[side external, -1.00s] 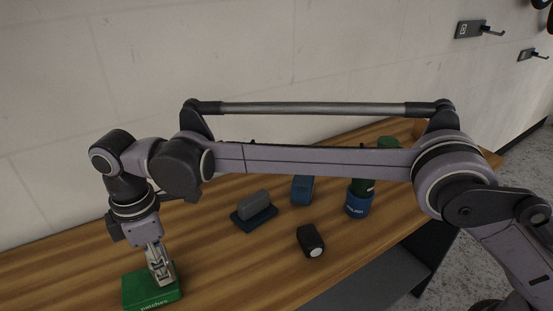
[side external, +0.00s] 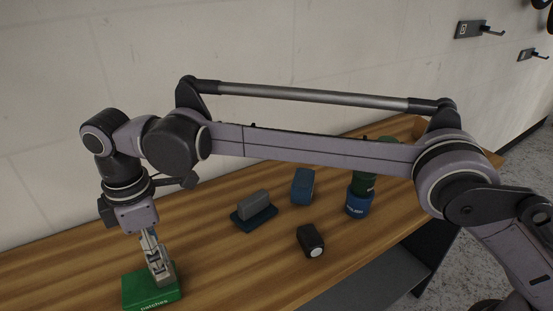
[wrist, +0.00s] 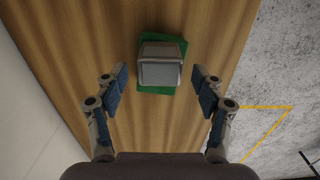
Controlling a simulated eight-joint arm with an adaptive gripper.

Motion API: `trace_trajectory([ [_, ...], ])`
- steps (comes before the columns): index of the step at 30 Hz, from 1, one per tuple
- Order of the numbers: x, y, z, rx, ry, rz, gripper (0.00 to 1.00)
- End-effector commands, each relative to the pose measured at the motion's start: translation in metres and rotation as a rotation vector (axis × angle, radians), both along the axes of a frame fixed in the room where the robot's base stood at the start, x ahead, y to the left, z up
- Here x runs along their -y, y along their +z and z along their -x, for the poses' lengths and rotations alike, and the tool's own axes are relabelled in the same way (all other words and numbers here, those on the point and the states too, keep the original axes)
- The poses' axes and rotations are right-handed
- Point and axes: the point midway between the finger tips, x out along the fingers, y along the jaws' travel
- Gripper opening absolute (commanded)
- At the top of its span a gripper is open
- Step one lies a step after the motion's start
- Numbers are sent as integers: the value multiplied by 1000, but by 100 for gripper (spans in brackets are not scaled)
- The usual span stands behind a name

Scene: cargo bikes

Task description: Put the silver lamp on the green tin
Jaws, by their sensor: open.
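The green tin (side external: 138,291) lies flat on the wooden bench at the lower left of the side view, and its green edges show around the lamp in the wrist view (wrist: 180,45). The silver lamp (wrist: 160,72), grey and boxy, sits on top of the tin, turned slightly against it. In the side view the lamp (side external: 167,274) is partly confused with my fingers. My gripper (wrist: 159,76) is open above the lamp, with one finger on each side and visible gaps between the fingers and the lamp.
On the wooden bench (side external: 225,262) stand a grey block on a dark blue base (side external: 253,211), a blue box (side external: 302,186), a black item with a white end (side external: 311,241) and a blue can (side external: 358,204) with a green item (side external: 364,182) above it. The wall is behind.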

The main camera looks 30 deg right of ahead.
Motion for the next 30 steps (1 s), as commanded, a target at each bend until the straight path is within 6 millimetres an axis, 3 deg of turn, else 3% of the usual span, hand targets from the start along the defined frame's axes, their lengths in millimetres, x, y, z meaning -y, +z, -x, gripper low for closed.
trace_trajectory([
  [6, 0, 29, 0, 0, 0, 0, 69],
  [14, 1, 45, -1, 1, -4, -1, 69],
  [17, 12, 53, -6, 9, -35, -9, 69],
  [20, 36, 64, -17, 28, -108, -30, 69],
  [25, 98, 88, -34, 78, -294, -82, 69],
  [30, 165, 104, -37, 132, -484, -139, 69],
])
